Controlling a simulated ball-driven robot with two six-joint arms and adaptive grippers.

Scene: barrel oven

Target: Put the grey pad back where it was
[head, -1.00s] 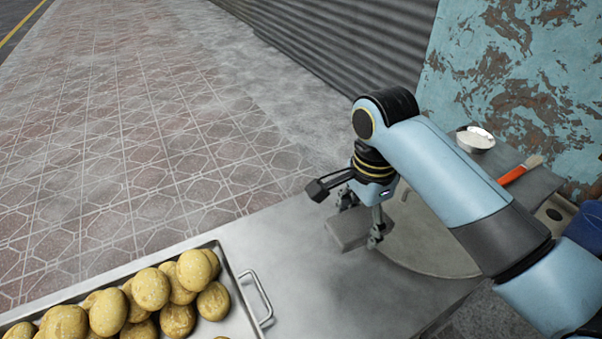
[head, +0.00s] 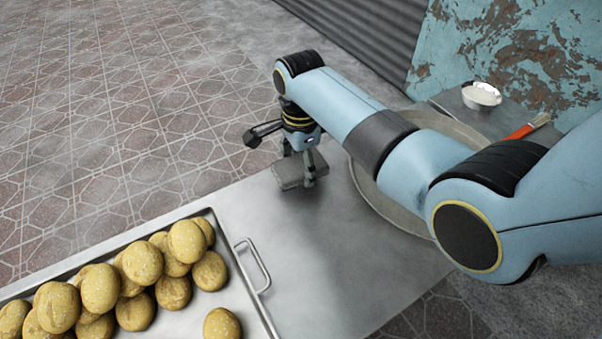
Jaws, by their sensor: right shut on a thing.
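The grey pad (head: 289,174) is a small flat block at the far edge of the metal table, between the bread tray and the round board. My right gripper (head: 302,172) points down and is shut on the pad, with its fingers on either side of it. Whether the pad touches the table or hangs just above it, I cannot tell. My left gripper is not in view.
A metal tray (head: 246,291) of round seeded buns, with a wire handle, stands at the lower left. A round grey board (head: 368,193) lies right of the gripper, partly under my arm. A white bowl (head: 481,95) and an orange-handled brush (head: 527,127) are at the back right. Bare table (head: 330,265) lies between.

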